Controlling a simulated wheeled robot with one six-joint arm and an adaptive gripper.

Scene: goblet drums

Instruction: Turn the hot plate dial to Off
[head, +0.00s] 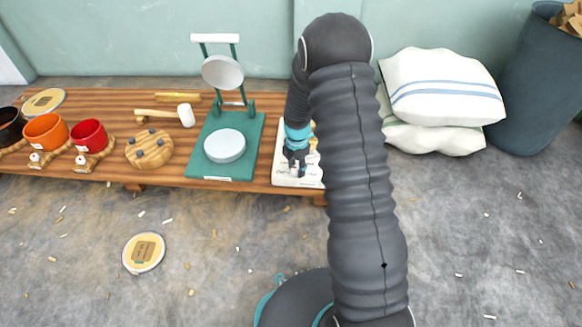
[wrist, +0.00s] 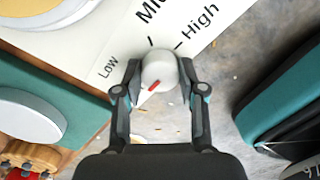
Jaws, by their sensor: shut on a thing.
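The hot plate (wrist: 75,42) is a white panel at the right end of the low bench; its front also shows in the head view (head: 283,181). Its dial (wrist: 159,68) is a round white knob with a red mark. The red mark sits on the knob's lower, slightly left side in the wrist view, away from the printed Low, High and partly cut-off middle label. I see no Off label. My gripper (wrist: 159,82) has a finger on each side of the dial and is shut on it. In the head view my gripper (head: 296,170) is over the panel's front.
Left of the hot plate stands a green press-like stand (head: 193,163) with a round grey plate. A white-headed mallet (head: 186,115), a round wooden block (head: 149,149) and coloured pots are further left. White cushions (head: 440,88) and a grey bin (head: 540,85) are at right.

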